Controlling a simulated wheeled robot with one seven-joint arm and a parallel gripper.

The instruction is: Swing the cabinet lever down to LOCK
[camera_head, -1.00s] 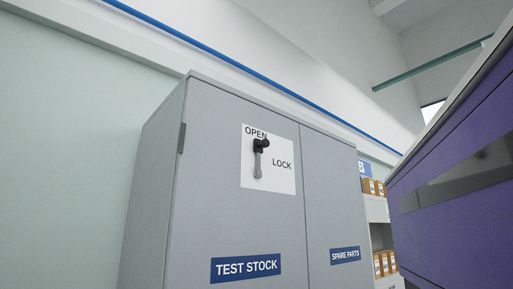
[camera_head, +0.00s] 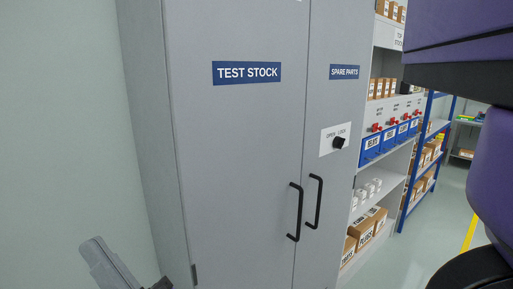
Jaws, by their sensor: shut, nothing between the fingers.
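The grey cabinet (camera_head: 235,165) fills the middle of the view, with a TEST STOCK label (camera_head: 246,72) on its left door. A smaller white plate (camera_head: 327,148) marked OPEN and LOCK on the right door carries a black knob (camera_head: 339,142). My gripper (camera_head: 98,250) appears to be the grey part at the lower left, cut off by the bottom edge. It looks shut and empty, apart from the lever.
Two black door handles (camera_head: 296,212) (camera_head: 315,202) stick out from the doors. Shelves with boxes (camera_head: 368,225) and blue bins (camera_head: 388,139) stand to the right. My purple arm links (camera_head: 488,165) cover the right edge. Floor (camera_head: 425,240) shows between shelves and arm.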

